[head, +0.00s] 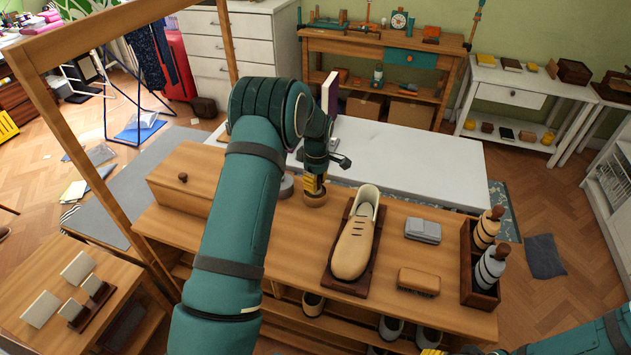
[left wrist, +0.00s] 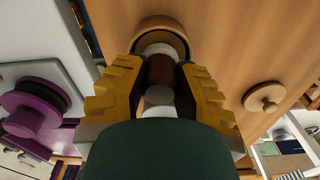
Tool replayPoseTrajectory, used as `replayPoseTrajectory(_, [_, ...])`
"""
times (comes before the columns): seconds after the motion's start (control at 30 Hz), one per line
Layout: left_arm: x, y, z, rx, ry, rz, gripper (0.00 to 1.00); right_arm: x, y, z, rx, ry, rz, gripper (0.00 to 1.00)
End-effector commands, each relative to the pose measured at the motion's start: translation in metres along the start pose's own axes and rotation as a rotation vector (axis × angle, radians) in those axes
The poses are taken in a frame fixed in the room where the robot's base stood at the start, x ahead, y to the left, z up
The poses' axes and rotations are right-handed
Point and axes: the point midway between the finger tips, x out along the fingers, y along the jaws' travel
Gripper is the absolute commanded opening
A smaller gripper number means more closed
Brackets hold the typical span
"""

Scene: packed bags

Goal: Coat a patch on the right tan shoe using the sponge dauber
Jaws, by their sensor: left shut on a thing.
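My left gripper (head: 315,184) is over a small round wooden dish (head: 315,198) on the bench. In the left wrist view, its yellow fingers (left wrist: 160,85) are shut on the sponge dauber, whose brown handle (left wrist: 160,69) shows between them. The dauber's pale end is at the wooden dish (left wrist: 158,26); whether it touches the dish bottom is unclear. A tan lace-up shoe (head: 354,245) rests on a dark wooden board (head: 345,284), right of the dish, toe toward me. My right gripper (head: 433,352) barely shows at the bottom edge.
Right of the shoe lie a grey folded cloth (head: 423,230) and a tan brush-like block (head: 419,281). A dark wooden caddy (head: 479,292) holds two handled rollers or bottles. A wooden box (head: 181,180) is at the left. A wooden frame post stands beside my left arm.

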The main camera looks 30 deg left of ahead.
Motion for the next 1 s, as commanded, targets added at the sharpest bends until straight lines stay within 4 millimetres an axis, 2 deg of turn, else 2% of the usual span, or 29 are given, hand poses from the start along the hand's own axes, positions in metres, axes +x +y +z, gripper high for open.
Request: replayPoseTrajectory(1.0, [0.0069,0.0000,0.0002,0.001,0.000,0.000,0.00,0.0034,0.0013,0.0003,0.000,0.000,0.000,0.47])
